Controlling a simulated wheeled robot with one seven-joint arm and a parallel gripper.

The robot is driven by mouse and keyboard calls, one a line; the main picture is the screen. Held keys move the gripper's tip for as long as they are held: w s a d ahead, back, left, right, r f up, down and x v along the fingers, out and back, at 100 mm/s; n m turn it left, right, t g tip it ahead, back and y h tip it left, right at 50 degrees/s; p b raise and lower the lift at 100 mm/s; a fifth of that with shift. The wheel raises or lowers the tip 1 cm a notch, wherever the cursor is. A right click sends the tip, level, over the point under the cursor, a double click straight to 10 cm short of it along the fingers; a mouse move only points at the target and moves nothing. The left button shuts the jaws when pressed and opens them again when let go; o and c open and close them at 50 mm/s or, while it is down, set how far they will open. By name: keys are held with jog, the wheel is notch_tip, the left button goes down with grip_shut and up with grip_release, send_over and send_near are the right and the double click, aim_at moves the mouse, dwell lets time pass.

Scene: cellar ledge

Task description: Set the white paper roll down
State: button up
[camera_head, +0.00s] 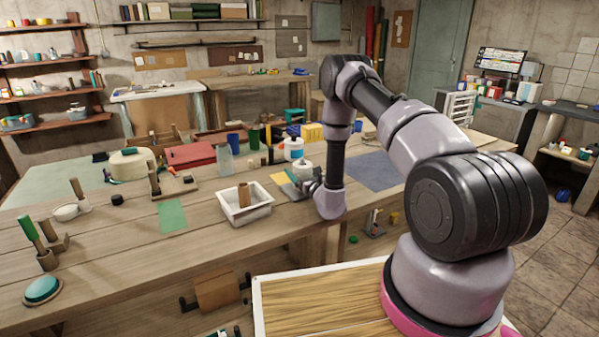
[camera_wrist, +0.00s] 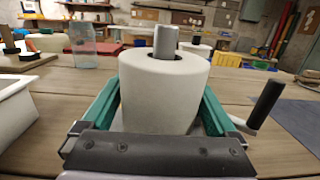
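The white paper roll (camera_wrist: 163,95) stands upright in the wrist view, with a grey post (camera_wrist: 166,42) showing in the dark hole at its top. My gripper (camera_wrist: 162,100) has its green fingers along both sides of the roll and looks shut on it. In the head view my gripper (camera_head: 306,183) is low over the workbench, beside the roll (camera_head: 303,170). The roll's underside is hidden by my gripper, so I cannot tell whether it touches anything below. A dark crank handle (camera_wrist: 266,103) sticks up just right of the roll.
A white tray (camera_head: 246,213) holding a brown block stands left of my gripper. A clear container (camera_head: 225,160), a white bottle with a blue label (camera_head: 293,149) and a blue cup (camera_head: 233,141) stand behind. A dark blue mat (camera_head: 374,172) lies flat and bare on the right.

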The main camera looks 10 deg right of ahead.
jog(key=shift+s+a+f, duration=0.1)
jog(key=shift+s+f, duration=0.1)
jog(key=shift+f, duration=0.35)
jog(key=shift+w+r, duration=0.2)
jog(key=shift+r, duration=0.25)
jog(key=v, duration=1.2)
jog(key=shift+r, duration=0.1)
